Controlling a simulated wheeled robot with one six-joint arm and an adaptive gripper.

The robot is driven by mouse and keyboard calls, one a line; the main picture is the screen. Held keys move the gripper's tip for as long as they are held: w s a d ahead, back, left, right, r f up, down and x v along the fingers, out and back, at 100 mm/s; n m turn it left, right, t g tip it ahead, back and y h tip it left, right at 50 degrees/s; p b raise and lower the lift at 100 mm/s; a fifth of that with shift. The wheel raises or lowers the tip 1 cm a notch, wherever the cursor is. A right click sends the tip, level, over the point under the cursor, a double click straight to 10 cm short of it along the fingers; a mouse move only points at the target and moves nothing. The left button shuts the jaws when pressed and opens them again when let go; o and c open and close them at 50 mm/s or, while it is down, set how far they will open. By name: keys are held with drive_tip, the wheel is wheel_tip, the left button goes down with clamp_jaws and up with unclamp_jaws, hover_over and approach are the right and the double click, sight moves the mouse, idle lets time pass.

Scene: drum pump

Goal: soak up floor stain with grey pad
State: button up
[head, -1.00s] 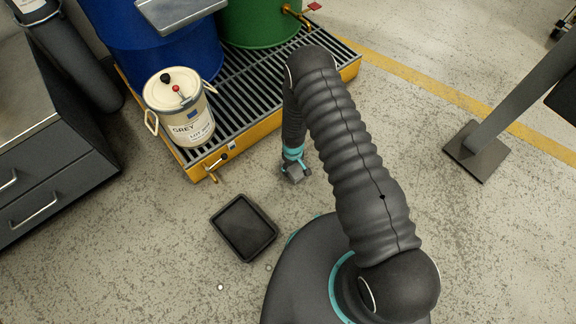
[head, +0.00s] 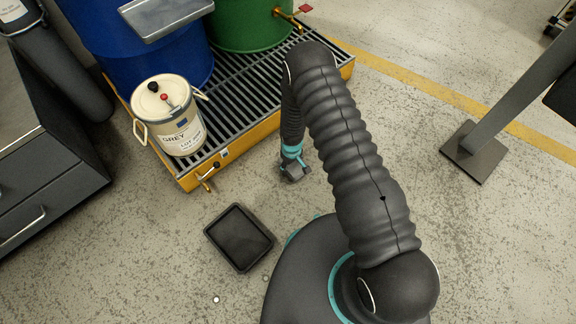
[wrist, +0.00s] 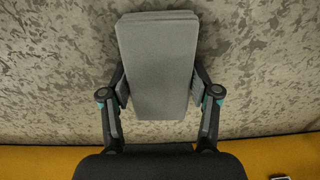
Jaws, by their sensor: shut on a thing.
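A grey pad (wrist: 158,65) shows in the wrist view. It is a flat, layered block, and my gripper (wrist: 162,92) is shut on it, with one finger against each side. The pad is over speckled grey floor; I cannot tell how far above it. The pad's outline is hard to make out there. I cannot pick out a distinct stain from the mottled floor in either view.
The yellow pallet (head: 262,133) has a dark grating and carries a cream GREY can (head: 166,117), a blue drum (head: 165,65) and a green drum (head: 250,22). A black tray (head: 222,252) lies on the floor. A post's foot (head: 474,152) stands right; drawers (head: 45,190) stand left.

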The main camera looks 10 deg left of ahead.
drive_tip(key=shift+w+d+f, duration=0.1)
drive_tip(key=shift+w+d, duration=0.45)
drive_tip(key=shift+d, duration=0.05)
drive_tip(key=shift+a+r+p, duration=0.25)
drive_tip(key=shift+r+p, duration=0.1)
drive_tip(key=shift+r, duration=0.9)
drive_tip(key=shift+w+d+r+p, duration=0.15)
drive_tip(key=shift+r+p, duration=0.15)
drive_tip(key=shift+r, duration=0.25)
drive_tip(key=shift+d+r+p, duration=0.15)
drive_tip(key=shift+r+p, duration=0.1)
drive_tip(key=shift+r, duration=0.3)
drive_tip(key=shift+r+p, duration=0.75)
drive_tip(key=shift+r, duration=1)
